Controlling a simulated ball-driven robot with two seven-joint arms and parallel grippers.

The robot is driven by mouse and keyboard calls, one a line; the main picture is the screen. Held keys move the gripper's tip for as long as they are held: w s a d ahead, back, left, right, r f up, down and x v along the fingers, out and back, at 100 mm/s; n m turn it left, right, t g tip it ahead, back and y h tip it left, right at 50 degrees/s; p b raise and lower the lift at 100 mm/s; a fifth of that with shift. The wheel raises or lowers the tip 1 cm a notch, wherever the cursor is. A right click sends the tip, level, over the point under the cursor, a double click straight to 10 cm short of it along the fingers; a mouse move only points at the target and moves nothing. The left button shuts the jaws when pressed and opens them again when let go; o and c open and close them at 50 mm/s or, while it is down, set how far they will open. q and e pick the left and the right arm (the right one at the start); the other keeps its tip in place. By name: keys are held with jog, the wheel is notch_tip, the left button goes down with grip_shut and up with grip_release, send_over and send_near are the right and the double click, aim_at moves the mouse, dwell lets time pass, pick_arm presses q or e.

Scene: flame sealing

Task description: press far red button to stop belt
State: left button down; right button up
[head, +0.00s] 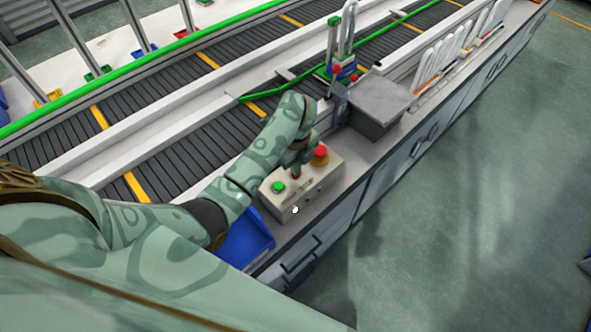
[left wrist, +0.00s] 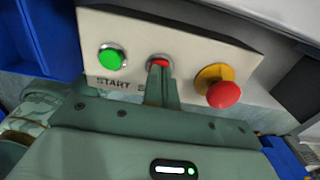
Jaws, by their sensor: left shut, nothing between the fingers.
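A beige control box (head: 318,184) stands on the bench edge. It carries a green START button (left wrist: 111,59), a small red button (left wrist: 158,62) in the middle, and a red mushroom button (left wrist: 224,94) on a yellow base. In the head view the green button (head: 278,187) is nearest, the small red one (head: 296,175) is in the middle, and the mushroom button (head: 320,153) is farthest. My left gripper (left wrist: 160,72) is shut and empty, its fingertips at the small red button and partly hiding it. I cannot tell whether they touch it. My right gripper is not in view.
A dark roller conveyor (head: 190,150) with yellow stripes runs behind the box. A blue bin (head: 245,240) sits beside the box on the near side, and a grey block (head: 380,100) stands beyond it. The floor (head: 450,200) at right is open.

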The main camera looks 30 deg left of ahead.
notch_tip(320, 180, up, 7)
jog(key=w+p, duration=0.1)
jog(key=p, duration=0.6)
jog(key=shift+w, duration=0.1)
dwell(0.5)
